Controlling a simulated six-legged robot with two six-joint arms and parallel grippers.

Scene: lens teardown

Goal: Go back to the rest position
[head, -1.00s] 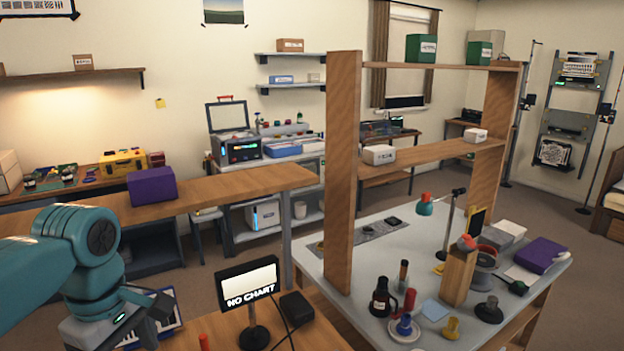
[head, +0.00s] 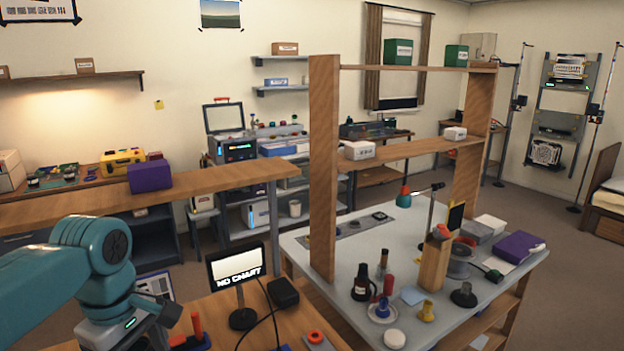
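My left arm comes in from the left edge of the head view, teal with a grey wrist. My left gripper (head: 152,335) is at the lower left, low over the near wooden bench. Its fingers are partly cut off by the bottom edge, so its opening cannot be made out. My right arm and gripper are not in the view.
A small "NO CHART" screen (head: 236,266) and a black box (head: 283,292) stand on the near wooden bench (head: 275,322). A grey table (head: 345,258) with a tall wooden shelf frame (head: 323,170) and several small items stands at right. Open floor (head: 580,270) lies right of it.

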